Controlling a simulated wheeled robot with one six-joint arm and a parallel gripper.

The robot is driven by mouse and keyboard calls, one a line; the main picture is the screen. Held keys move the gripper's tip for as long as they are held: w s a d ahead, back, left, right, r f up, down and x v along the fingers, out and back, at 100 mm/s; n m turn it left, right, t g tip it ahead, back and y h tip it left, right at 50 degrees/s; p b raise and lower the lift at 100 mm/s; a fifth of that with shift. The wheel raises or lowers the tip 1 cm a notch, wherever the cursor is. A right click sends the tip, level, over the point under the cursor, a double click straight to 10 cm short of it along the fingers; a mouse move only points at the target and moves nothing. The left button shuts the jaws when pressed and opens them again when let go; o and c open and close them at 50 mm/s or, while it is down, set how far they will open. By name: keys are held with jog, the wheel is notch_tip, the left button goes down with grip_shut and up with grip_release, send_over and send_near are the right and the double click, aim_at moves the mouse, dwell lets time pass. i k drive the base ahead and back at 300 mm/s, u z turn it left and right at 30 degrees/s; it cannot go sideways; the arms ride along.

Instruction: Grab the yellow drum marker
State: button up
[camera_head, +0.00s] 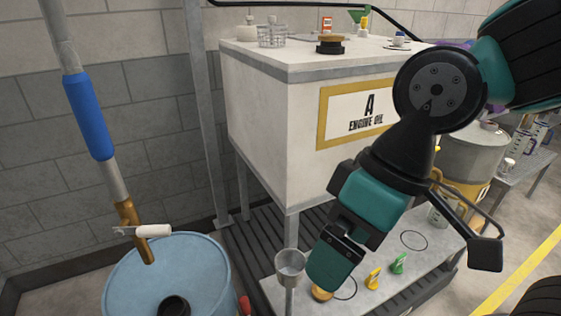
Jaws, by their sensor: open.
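A small yellow marker (373,279) stands on the low grey shelf, beside a similar green marker (398,263). I take the yellow one to be the drum marker; its lettering is too small to read. My gripper (335,266) reaches down from the upper right and hangs over the shelf, left of the yellow marker and apart from it in the picture. It is open and holds nothing that I can see. Its teal finger hides part of the shelf and of a round tan object (321,294).
A white tank (262,120) labelled "A ENGINE OIL" stands behind, with small items on top. A grey funnel (290,265) rises just left of my gripper. A blue drum (205,270) stands at lower left. A grey and yellow drum (473,155) is at right.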

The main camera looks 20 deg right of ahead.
aim_at(370, 282)
jog(key=u, duration=0.05)
jog(key=k, duration=1.1)
jog(key=z, duration=1.05)
jog(key=i, duration=1.65)
jog(key=u, duration=0.75)
